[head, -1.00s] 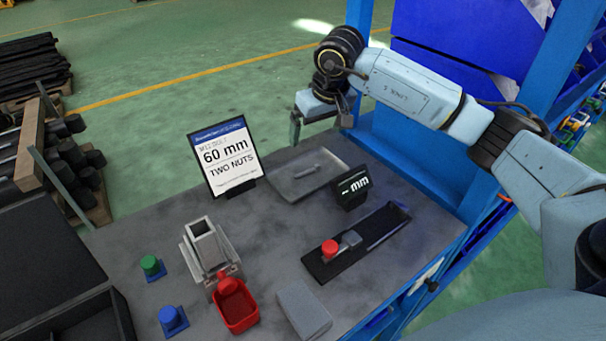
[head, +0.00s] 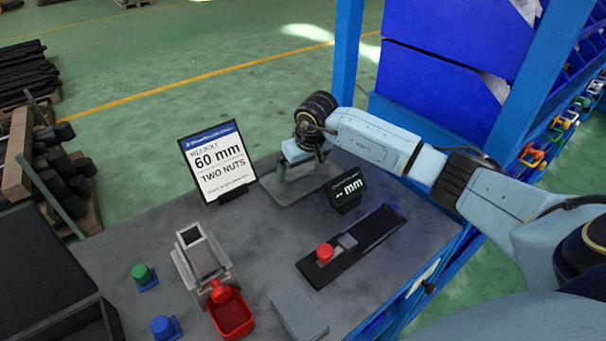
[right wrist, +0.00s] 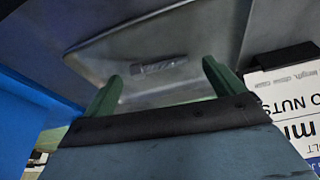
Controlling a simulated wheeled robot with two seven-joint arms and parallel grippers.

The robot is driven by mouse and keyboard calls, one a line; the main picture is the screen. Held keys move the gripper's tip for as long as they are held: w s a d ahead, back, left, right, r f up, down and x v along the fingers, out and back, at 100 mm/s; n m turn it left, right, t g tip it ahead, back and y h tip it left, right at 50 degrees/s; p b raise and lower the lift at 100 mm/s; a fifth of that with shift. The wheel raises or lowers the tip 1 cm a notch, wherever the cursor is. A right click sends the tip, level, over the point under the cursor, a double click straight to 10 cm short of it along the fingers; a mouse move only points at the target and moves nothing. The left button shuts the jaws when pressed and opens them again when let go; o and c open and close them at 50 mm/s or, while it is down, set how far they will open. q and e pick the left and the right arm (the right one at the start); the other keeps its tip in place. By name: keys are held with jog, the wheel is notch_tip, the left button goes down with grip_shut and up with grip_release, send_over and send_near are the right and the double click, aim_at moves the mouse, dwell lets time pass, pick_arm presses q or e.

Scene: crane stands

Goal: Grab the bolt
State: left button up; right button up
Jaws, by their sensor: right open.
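The bolt (right wrist: 159,66) lies in a shallow grey tray (right wrist: 90,50), seen in the right wrist view. My right gripper (right wrist: 160,85) is open and empty, its two green fingertips apart with the bolt between and beyond them in that view. In the head view my right gripper (head: 281,177) hangs over the tray (head: 312,187) at the back of the table and hides the bolt. My left gripper is not in view.
A sign reading 60 mm, two nuts (head: 217,160) stands left of the tray, and a small mm display (head: 346,190) right of it. A black gauge rail (head: 375,235), a grey fixture (head: 200,258) and a red bin (head: 232,315) stand nearer.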

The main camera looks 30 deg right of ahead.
jog(key=shift+w+f, duration=0.15)
jog(key=shift+f, duration=0.3)
jog(key=c, duration=1.1)
